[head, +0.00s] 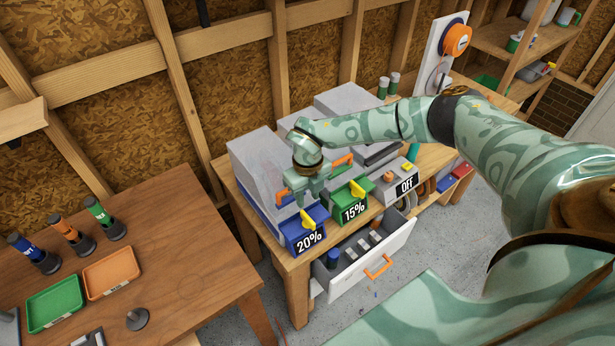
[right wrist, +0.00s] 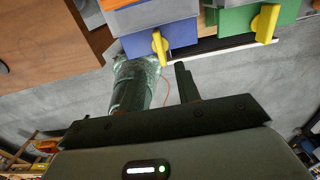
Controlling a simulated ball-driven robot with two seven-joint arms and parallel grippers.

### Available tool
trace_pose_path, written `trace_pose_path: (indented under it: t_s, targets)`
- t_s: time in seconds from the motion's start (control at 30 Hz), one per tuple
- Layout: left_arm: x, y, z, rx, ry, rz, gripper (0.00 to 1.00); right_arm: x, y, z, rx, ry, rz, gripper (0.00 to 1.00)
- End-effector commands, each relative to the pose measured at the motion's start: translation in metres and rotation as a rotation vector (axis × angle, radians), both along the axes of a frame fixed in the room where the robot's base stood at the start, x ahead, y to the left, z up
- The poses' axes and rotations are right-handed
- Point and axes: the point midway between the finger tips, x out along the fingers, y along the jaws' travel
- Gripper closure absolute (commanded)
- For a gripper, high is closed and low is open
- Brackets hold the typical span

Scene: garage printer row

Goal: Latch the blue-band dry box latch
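The blue-band dry box (head: 296,236) is a grey box with a blue front labelled 20%, on the wooden bench. Its yellow latch (head: 308,218) is a small lever on the front; it also shows in the right wrist view (right wrist: 160,46), roughly upright. I cannot tell whether it is latched. My right gripper (head: 303,197) is just above the box front, close to the latch. Contact with the latch is not clear. My left gripper is out of view.
The green-band box (head: 340,219), labelled 15% with its own yellow latch (head: 357,189), stands right beside it. An open drawer (head: 362,262) juts out below. A table with green (head: 52,303) and orange trays (head: 110,271) is at left.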

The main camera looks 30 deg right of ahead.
Motion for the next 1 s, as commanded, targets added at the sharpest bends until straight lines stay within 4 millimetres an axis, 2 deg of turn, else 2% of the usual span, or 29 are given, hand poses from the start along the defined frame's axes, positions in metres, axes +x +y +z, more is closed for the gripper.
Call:
trace_pose_path:
  t_s: [0.03,0.13,0.33,0.5,0.93,1.0]
  targets:
    - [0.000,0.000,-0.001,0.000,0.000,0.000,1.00,0.001,-0.001,0.013,0.001,-0.004,0.001,0.67]
    - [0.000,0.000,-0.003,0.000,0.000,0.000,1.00,0.001,0.000,0.036,0.000,-0.004,0.001,0.67]
    - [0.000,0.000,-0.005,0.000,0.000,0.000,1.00,0.001,0.000,0.064,0.000,-0.002,0.000,0.67]
    - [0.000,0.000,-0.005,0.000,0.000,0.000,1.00,0.000,0.000,0.071,0.000,0.000,0.001,0.67]
    - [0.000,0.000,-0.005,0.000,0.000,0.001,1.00,0.000,0.000,0.071,0.001,0.000,0.001,0.67]
    - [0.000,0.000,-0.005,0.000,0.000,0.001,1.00,-0.001,0.006,0.069,0.015,0.000,0.010,0.67]
